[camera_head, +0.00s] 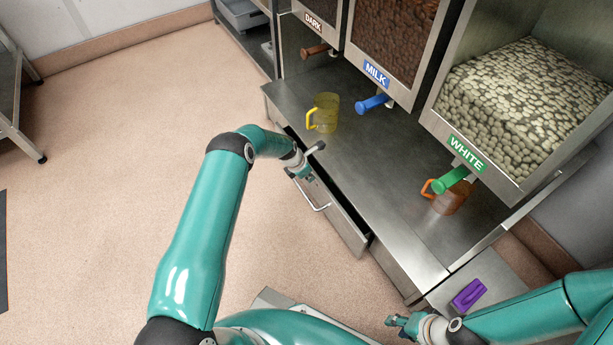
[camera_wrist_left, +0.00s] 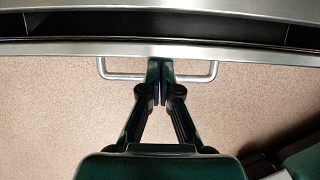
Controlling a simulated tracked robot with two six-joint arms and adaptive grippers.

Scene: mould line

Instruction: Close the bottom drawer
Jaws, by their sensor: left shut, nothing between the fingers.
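A drawer in the steel counter stands pulled out, its grey front (camera_head: 345,228) facing the floor side in the head view. Its bar handle (camera_head: 318,206) is just below my left gripper (camera_head: 308,177). In the left wrist view, the drawer's front edge (camera_wrist_left: 230,51) runs across the top with a dark gap behind it. The handle (camera_wrist_left: 200,78) passes at the fingertips of my left gripper (camera_wrist_left: 160,72), which is shut and empty. I cannot tell whether it touches the handle. My right gripper (camera_head: 397,322) is low at the right; its finger state is unclear.
A yellow jug (camera_head: 325,113) and an amber jug (camera_head: 452,197) stand on the counter (camera_head: 390,205) below the dispensers with brown, blue and green handles. A purple object (camera_head: 468,294) lies at the lower right. The floor (camera_head: 110,150) at the left is clear.

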